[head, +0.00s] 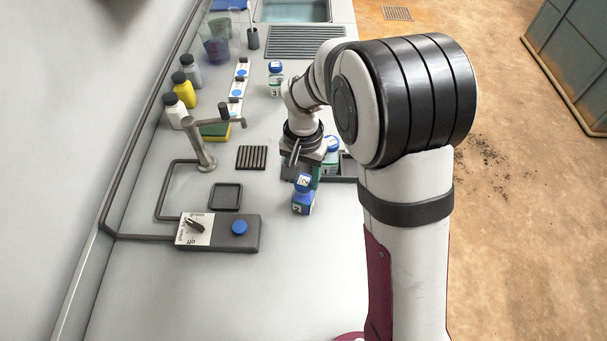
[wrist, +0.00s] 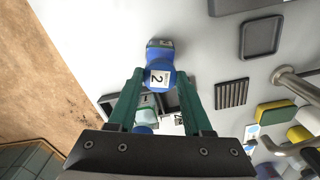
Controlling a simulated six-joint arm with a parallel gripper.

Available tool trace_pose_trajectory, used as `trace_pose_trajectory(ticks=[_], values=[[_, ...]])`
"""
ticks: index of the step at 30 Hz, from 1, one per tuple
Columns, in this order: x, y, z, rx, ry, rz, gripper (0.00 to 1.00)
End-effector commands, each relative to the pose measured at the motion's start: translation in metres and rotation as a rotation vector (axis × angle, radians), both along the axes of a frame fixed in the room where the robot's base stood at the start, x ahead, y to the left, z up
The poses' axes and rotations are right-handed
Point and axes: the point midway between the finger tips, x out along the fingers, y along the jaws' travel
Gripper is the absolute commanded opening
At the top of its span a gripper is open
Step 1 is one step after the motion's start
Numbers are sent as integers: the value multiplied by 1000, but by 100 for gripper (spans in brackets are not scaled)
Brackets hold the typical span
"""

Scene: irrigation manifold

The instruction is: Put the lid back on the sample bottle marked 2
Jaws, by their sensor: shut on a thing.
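The sample bottle marked 2 (head: 302,206) stands on the bench in front of my gripper, with blue contents. Its blue lid, with a white label reading 2 (head: 303,183), is directly above the bottle's mouth. In the wrist view the lid (wrist: 160,78) is between the dark green fingertips of my gripper (wrist: 160,82), which is shut on it. The bottle (wrist: 159,47) shows just beyond the lid there. I cannot tell whether the lid touches the bottle's neck.
Bottle 3 (head: 275,88) stands farther back with a blue lid. Another blue-lidded bottle (head: 331,158) is by the dark tray (head: 349,167), partly hidden by my arm. A control box (head: 218,233), square dish (head: 226,197) and tap (head: 203,150) are left. The front bench is clear.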

Motion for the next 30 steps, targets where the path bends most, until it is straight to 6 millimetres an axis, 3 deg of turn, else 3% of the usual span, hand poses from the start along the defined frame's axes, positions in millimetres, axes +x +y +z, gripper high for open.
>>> trace_pose_trajectory(ticks=[4,5,10,16,19,26,30], values=[[0,0,0,0,0,0,0],[0,0,0,0,0,0,53],[0,0,0,0,0,0,84],[0,0,0,0,0,0,85],[0,0,0,0,0,0,99],[0,0,1,0,0,0,100],[1,0,11,0,-3,0,100]])
